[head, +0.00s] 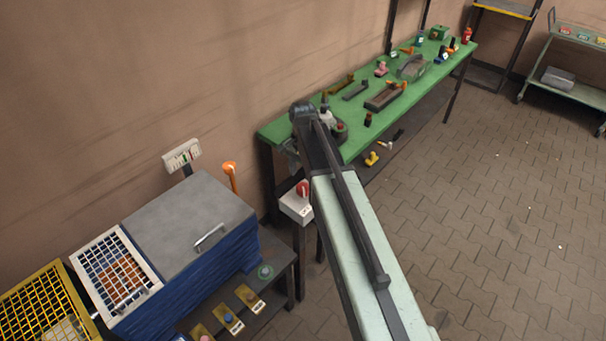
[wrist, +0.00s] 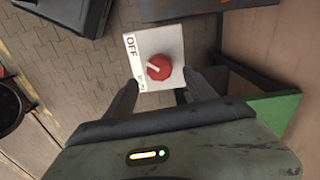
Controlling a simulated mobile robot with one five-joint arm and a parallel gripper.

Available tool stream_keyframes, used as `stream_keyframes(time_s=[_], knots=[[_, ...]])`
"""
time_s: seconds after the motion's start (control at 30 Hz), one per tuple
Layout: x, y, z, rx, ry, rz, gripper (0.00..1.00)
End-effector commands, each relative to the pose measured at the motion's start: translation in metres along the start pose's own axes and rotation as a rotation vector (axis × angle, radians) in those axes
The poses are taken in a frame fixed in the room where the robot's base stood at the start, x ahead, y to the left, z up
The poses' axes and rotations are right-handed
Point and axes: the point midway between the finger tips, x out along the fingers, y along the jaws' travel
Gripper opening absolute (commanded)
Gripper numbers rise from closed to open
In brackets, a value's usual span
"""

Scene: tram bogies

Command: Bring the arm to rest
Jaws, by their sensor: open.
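My gripper (wrist: 159,78) is open in the wrist view, its two dark fingers spread on either side of a red rotary knob (wrist: 159,67). The knob sits on a pale switch box (wrist: 170,38) with a label reading OFF. I cannot tell whether the fingers touch the knob or hover over it. The gripper there is mostly hidden behind the arm. The switch box (head: 296,207) and its red knob (head: 303,188) show beside the arm, on a post.
A green workbench (head: 435,68) with several tools and parts runs along the wall. A blue chest with a grey lid (head: 190,215) and a yellow grid crate (head: 40,305) stand at left. A shelf trolley (head: 575,90) is far right.

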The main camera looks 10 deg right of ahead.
Motion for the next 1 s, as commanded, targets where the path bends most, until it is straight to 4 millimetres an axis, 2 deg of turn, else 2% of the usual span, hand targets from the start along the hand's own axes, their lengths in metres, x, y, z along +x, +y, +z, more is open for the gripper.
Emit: stream_keyframes(time_s=[0.03,0.1,0.57,0.63,0.77,0.9,1.0], knots=[[-0.016,0.0,0.0,0.0,0.0,0.0,0.64],[-0.021,0.0,0.0,0.0,0.0,0.0,0.64],[-0.018,0.0,0.0,0.0,0.0,0.0,0.64],[-0.013,0.002,0.001,0.001,0.0,0.0,0.64],[-0.009,0.037,0.029,-0.034,0.0,0.0,0.64],[-0.006,0.092,0.073,-0.362,0.0,0.001,0.64],[-0.007,0.112,0.09,-0.624,-0.001,0.001,0.64]])
